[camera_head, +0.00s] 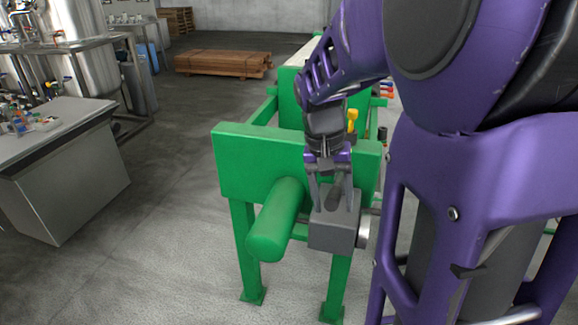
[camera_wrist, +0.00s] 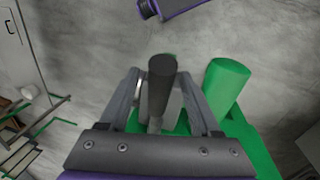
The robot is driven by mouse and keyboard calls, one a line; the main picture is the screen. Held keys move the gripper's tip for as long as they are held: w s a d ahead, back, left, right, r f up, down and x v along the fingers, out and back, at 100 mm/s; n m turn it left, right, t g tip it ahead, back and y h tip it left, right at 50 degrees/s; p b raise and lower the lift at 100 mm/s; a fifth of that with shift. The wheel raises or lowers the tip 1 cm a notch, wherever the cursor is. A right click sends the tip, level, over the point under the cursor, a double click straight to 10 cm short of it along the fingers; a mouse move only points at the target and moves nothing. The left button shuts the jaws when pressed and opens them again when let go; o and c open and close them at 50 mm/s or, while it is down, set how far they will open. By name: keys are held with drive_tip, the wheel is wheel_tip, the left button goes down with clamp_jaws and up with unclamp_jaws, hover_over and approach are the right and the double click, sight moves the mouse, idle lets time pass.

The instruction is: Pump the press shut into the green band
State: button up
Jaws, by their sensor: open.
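The green press (camera_head: 232,160) stands in the middle of the head view. A green cylinder (camera_head: 278,220) sticks out from its end plate, and it also shows in the wrist view (camera_wrist: 226,88). A grey pump block (camera_head: 332,236) is beside the cylinder, with a round gauge-like disc (camera_head: 363,232) seen nearly edge-on at its right. No green band on it can be made out. My gripper (camera_head: 334,200) is open above the block. In the wrist view, the dark grip of the pump handle (camera_wrist: 162,72) stands between my open fingers; contact cannot be told.
A grey bench (camera_head: 62,165) with small coloured fittings and steel tanks (camera_head: 85,45) are at the left. Wooden pallets (camera_head: 222,63) lie at the back. The floor between bench and press is clear. My purple arm covers much of the right side.

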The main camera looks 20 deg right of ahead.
clamp_jaws()
idle(0.3)
idle(1.1)
